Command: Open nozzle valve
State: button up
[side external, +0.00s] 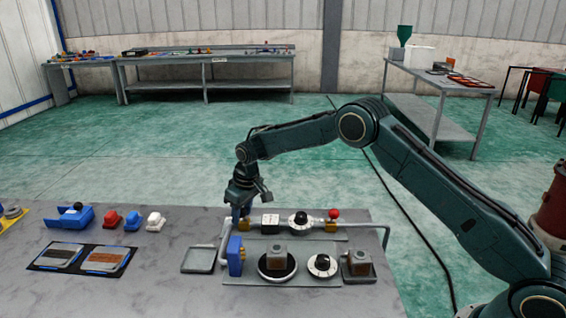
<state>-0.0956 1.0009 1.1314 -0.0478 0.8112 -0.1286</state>
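A grey pipe assembly stands on a panel (330,234) at the right part of the workbench. Along the pipe are a white square gauge (270,221), a round dial with a black knob (301,221), and a red ball-topped part (333,214) on a yellow block. A blue part (235,257) stands at the pipe's left end. I cannot tell which of these is the nozzle valve. My gripper (242,214) points down over the pipe's left end, close to a yellow fitting (244,225). Its fingers are too small and dark to show whether they are open or touching anything.
In front of the pipe are a round black plate with a block (276,265), a white dial (322,265) and a block on a tray (358,264). An empty grey tray (198,260) lies left. Red, blue and white parts (132,220) stand farther left.

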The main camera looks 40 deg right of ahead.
jog(key=shift+w+d, duration=0.15)
jog(key=shift+d, duration=0.05)
jog(key=shift+w+d+r, duration=0.2)
jog(key=shift+w+d, duration=0.3)
jog(key=shift+w+d+r, duration=0.15)
jog(key=shift+w+d, duration=0.3)
jog(key=shift+w, duration=0.1)
dwell(0.3)
jog(key=shift+w+d, duration=0.1)
jog(key=shift+d, duration=0.1)
jog(key=shift+w+d+f, duration=0.15)
jog(key=shift+w+d, duration=0.5)
jog(key=shift+w, duration=0.05)
jog(key=shift+o, duration=0.6)
